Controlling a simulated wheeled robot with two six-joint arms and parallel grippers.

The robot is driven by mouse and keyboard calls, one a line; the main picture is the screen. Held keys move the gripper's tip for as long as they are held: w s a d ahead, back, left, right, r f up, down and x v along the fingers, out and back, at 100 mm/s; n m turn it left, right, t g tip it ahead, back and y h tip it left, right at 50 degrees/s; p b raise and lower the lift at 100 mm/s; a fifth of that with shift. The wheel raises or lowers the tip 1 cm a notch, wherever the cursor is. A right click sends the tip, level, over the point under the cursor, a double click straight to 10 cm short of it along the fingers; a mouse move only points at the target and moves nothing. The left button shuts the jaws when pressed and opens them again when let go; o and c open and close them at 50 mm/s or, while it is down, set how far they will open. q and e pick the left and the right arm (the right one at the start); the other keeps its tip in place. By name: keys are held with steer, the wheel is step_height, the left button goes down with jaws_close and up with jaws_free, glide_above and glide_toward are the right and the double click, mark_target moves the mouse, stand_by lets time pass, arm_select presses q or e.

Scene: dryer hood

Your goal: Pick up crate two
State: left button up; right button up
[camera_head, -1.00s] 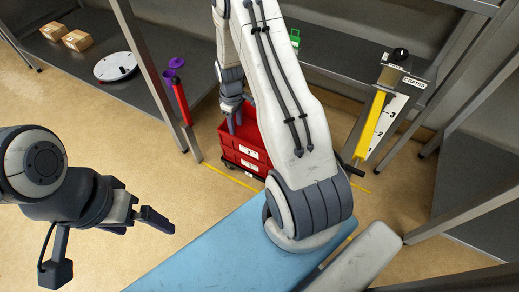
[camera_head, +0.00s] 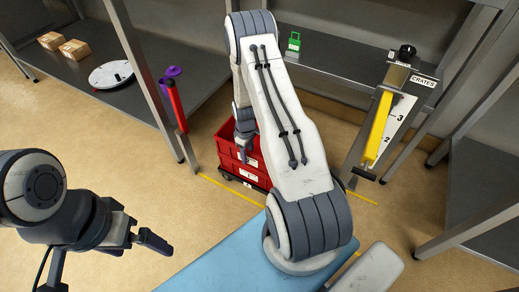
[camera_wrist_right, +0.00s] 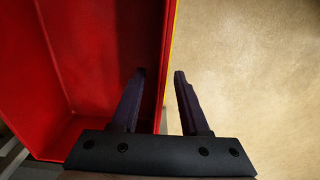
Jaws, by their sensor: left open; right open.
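A stack of red crates (camera_head: 228,160) stands on a low dark base on the floor, behind my right arm, which hides part of it. My right gripper (camera_head: 243,152) points down at the top of the stack. In the right wrist view its two fingers (camera_wrist_right: 158,88) are apart, with the wall of the top red crate (camera_wrist_right: 110,60) between or just under them. The left finger is over the crate's inside and the right finger over the floor. The crate looks empty where visible. My left gripper (camera_head: 140,243) is open and empty above the floor at left.
A stand marked CRATES (camera_head: 398,110) with a yellow bar and a number scale stands right of the stack. A red-handled post (camera_head: 176,105) stands left. Floor at left is clear.

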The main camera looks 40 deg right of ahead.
steer(key=shift+f, duration=0.75)
steer(key=shift+c, duration=0.3)
jaws_close()
steer(key=shift+r, duration=0.1)
stand_by(0.4)
